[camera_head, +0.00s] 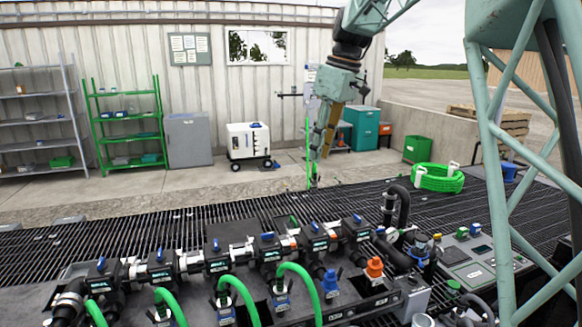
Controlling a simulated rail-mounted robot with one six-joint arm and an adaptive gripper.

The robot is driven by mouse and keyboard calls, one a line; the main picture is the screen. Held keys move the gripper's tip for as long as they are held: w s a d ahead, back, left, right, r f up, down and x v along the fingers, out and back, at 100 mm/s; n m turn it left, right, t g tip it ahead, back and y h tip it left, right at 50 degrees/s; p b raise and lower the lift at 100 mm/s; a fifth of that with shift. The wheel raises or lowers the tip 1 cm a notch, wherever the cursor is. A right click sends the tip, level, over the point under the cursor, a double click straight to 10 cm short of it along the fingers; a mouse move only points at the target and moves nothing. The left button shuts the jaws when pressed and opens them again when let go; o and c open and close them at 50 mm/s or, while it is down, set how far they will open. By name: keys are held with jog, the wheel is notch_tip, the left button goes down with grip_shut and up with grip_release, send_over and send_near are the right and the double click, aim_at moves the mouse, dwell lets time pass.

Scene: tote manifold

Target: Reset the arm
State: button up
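My gripper (315,177) hangs at the end of my teal arm, pointing down, right of the picture's middle. Its fingers are over the far edge of the dark grating (215,219), behind the row of valves. The fingers look narrow and seen from the side, so whether they are open or shut is unclear. I see no object clearly held in them. A thin green upright line passes just left of the fingers.
A manifold (218,262) with black valves, blue handles and green hoses fills the front. A coiled green hose (438,178) lies on the right of the grating. A white wheeled unit (248,142), green shelf (126,122) and grey cabinet (189,140) stand by the wall.

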jog(key=s+d+r+m, duration=0.1)
jog(key=s+d+m, duration=0.15)
jog(key=s, duration=0.75)
jog(key=s+d+r+m+t+h, duration=0.1)
jog(key=s+d, duration=0.2)
jog(key=s, duration=0.6)
jog(key=s+d+r+m, duration=0.2)
jog(key=s, duration=0.8)
jog(key=s+d+f+m, duration=0.1)
jog(key=s+f, duration=0.3)
jog(key=s, duration=0.5)
jog(key=s+d+f+m+t+b, duration=0.1)
jog(key=s+f, duration=0.3)
jog(key=s, duration=0.5)
jog(key=s+d+f+m+h, duration=0.1)
jog(key=s+d+f+m, duration=0.2)
jog(key=s, duration=0.6)
jog(key=shift+s+f+t, duration=0.2)
jog(key=shift+f+t, duration=0.2)
jog(key=shift+f, duration=0.2)
jog(key=shift+d+m, duration=0.1)
jog(key=shift+m, duration=0.15)
